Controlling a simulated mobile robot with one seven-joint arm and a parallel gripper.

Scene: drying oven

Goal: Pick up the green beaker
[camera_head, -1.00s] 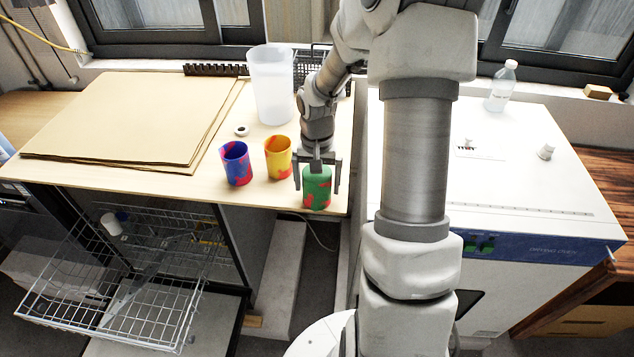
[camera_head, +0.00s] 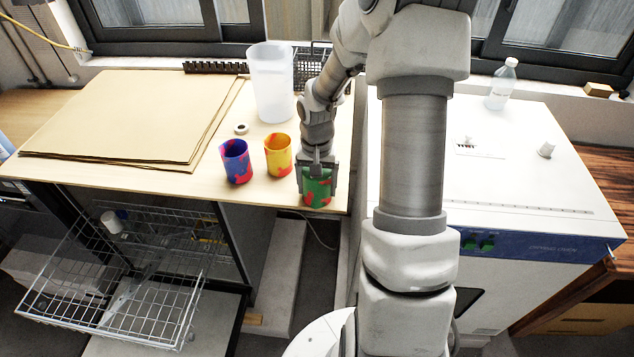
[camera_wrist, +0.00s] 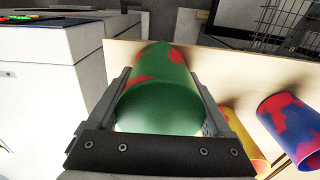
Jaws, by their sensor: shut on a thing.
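The green beaker (camera_head: 318,190), green with red patches, stands at the right front corner of the wooden counter. My gripper (camera_head: 317,178) is above it with its fingers down on both sides, shut on it. In the wrist view the green beaker (camera_wrist: 160,95) lies between the two fingers of my gripper (camera_wrist: 160,100), one finger along each side. The fingers hide parts of the beaker's sides, and I cannot tell whether its base still touches the counter.
A yellow-red beaker (camera_head: 278,156) and a blue-red beaker (camera_head: 237,162) stand to the left. A tall translucent jug (camera_head: 271,85) stands behind. The white drying oven (camera_head: 530,190) is to the right, with a bottle (camera_head: 502,86) on top. A wire rack (camera_head: 110,300) hangs out at the lower left.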

